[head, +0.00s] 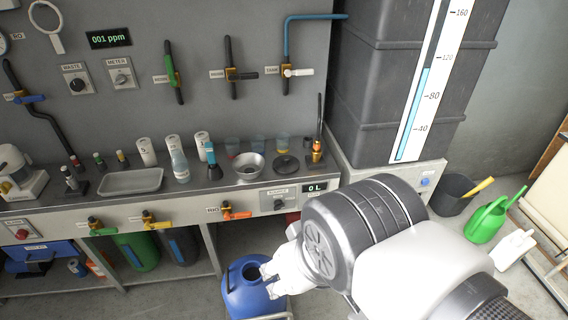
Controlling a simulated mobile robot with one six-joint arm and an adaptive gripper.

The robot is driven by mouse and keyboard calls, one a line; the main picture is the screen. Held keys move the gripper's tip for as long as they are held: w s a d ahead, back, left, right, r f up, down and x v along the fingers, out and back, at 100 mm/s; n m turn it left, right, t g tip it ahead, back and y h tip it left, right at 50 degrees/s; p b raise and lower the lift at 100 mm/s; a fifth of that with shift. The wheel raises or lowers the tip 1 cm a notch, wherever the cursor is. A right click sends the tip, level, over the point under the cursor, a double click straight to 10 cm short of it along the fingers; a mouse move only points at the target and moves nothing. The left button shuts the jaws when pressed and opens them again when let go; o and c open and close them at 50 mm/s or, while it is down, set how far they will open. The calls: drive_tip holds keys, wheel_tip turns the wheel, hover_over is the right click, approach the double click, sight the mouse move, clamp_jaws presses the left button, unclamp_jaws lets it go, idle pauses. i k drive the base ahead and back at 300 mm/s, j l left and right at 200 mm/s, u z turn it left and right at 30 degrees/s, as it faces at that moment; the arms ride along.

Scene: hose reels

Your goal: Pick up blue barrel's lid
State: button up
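The blue barrel (245,298) stands on the floor below the bench front, partly cut by the low rail of a stand. Its top shows a dark round area (252,271), which looks like an opening. No separate blue lid is clear on it. A dark round disc (286,164) with a small knob lies on the bench; I cannot tell whether it belongs to the barrel. My gripper (268,279) is at the right side of the barrel's top, overlapping its edge in the picture. I cannot tell whether it touches, and its finger gap is unclear.
The bench (75,206) holds a metal tray (130,182), bottles, a metal bowl (248,167) and cups. Valve handles, including an orange one (236,213), stick out from its front. A grey tank (385,90) stands at right. A green watering can (486,222) is on the floor.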

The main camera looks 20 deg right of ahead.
sight(283, 164)
drive_tip(key=i+l, duration=0.1)
drive_tip(key=l, duration=0.3)
drive_tip(key=i+l, duration=0.1)
drive_tip(key=l, duration=0.3)
drive_tip(key=i+l, duration=0.4)
drive_tip(key=i+l+z, duration=0.15)
drive_tip(key=i+l, duration=0.3)
drive_tip(key=i, duration=0.1)
